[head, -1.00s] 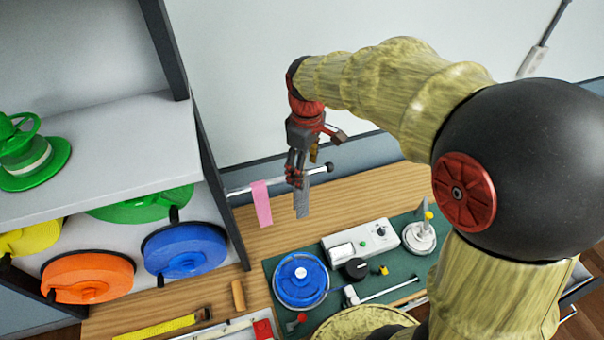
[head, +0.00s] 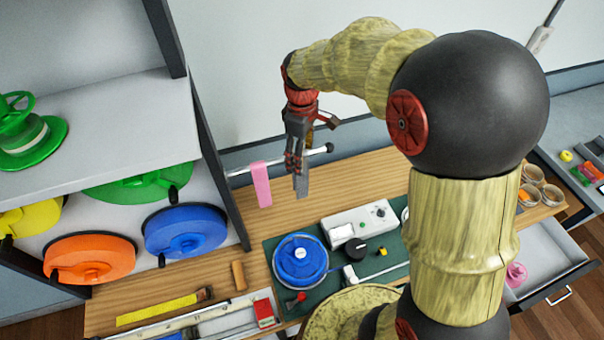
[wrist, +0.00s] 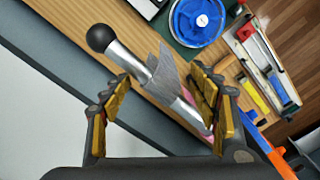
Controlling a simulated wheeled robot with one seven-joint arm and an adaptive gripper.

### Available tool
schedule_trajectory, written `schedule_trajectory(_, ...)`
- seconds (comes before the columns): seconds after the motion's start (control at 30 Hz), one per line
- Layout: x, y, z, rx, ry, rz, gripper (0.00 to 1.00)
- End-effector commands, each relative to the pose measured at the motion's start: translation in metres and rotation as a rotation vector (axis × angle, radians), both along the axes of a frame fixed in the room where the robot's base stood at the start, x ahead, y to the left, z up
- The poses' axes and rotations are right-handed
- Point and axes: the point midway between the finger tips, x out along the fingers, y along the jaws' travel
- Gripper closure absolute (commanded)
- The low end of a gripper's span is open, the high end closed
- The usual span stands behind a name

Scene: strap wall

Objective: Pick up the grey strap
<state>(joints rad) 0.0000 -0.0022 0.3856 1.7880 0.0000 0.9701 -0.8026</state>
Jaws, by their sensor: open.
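The grey strap (head: 301,186) hangs over a metal rod with a black ball end (head: 329,148), to the right of a pink strap (head: 261,184). In the wrist view the grey strap (wrist: 168,74) lies across the rod between my open fingers. My gripper (head: 295,158) is right at the top of the strap in the head view and hides part of it and of the rod. In the wrist view the fingers of my gripper (wrist: 160,88) stand apart on either side of the strap. I see no clear grip on it.
A shelf (head: 110,120) with coloured reels stands left of the rod. Below is a wooden bench (head: 375,170) with a green mat, a blue reel (head: 300,260) and a white instrument box (head: 358,224). An open drawer (head: 545,262) is at right.

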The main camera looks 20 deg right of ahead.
Motion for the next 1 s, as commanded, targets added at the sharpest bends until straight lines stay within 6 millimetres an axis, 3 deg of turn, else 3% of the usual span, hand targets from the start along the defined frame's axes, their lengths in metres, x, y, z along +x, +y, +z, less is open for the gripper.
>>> schedule_trajectory(0.1, 0.000, 0.000, -0.020, 0.000, 0.001, 0.000, 0.39)
schedule_trajectory(0.3, 0.000, 0.000, -0.037, 0.000, 0.000, 0.000, 0.39)
schedule_trajectory(1.0, 0.000, 0.000, -0.047, 0.000, 0.000, 0.000, 0.39)
